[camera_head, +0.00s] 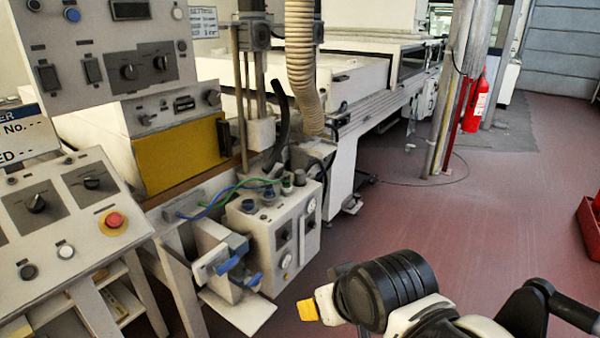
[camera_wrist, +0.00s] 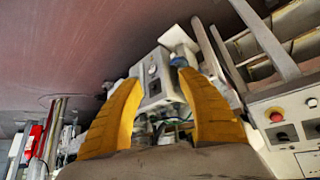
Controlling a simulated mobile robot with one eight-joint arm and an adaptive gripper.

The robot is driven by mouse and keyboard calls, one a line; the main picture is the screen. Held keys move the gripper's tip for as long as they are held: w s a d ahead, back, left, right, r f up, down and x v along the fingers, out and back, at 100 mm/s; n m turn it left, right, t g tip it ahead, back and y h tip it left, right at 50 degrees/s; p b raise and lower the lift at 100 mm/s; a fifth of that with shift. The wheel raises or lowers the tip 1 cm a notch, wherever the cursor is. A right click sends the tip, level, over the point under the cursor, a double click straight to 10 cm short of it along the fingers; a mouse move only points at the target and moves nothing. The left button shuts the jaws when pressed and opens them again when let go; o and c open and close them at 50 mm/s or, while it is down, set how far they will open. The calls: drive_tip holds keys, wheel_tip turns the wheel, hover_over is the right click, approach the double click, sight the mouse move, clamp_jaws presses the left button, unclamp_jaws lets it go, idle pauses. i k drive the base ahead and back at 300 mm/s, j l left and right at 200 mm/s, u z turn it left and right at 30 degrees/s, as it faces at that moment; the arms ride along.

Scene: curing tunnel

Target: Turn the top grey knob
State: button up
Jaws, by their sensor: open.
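Several knobs show in the head view, and I cannot tell for certain which is the top grey knob. The small control box (camera_head: 262,238) at the middle has dark and grey knobs on its top, among them a grey-looking one (camera_head: 286,186), with round dials on its side. The upper panel has a grey knob (camera_head: 213,97) above the yellow plate. My gripper (camera_head: 320,305) is low in front, right of the box and apart from it. In the wrist view my gripper (camera_wrist: 158,80) is open and empty, with a box (camera_wrist: 152,72) beyond its two yellow fingers.
A slanted panel (camera_head: 60,215) with black switches and a red button (camera_head: 114,220) stands at the left. A ribbed hose (camera_head: 301,65) hangs above the small box. A red extinguisher (camera_head: 476,103) is by the posts behind.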

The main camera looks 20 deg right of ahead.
sight(299, 174)
drive_tip(key=i+z, duration=0.2)
drive_tip(key=i, duration=0.4)
drive_tip(key=i+j+z, duration=0.25)
drive_tip(key=i, duration=0.3)
drive_tip(key=i+j+z, duration=0.2)
drive_tip(key=i, duration=0.35)
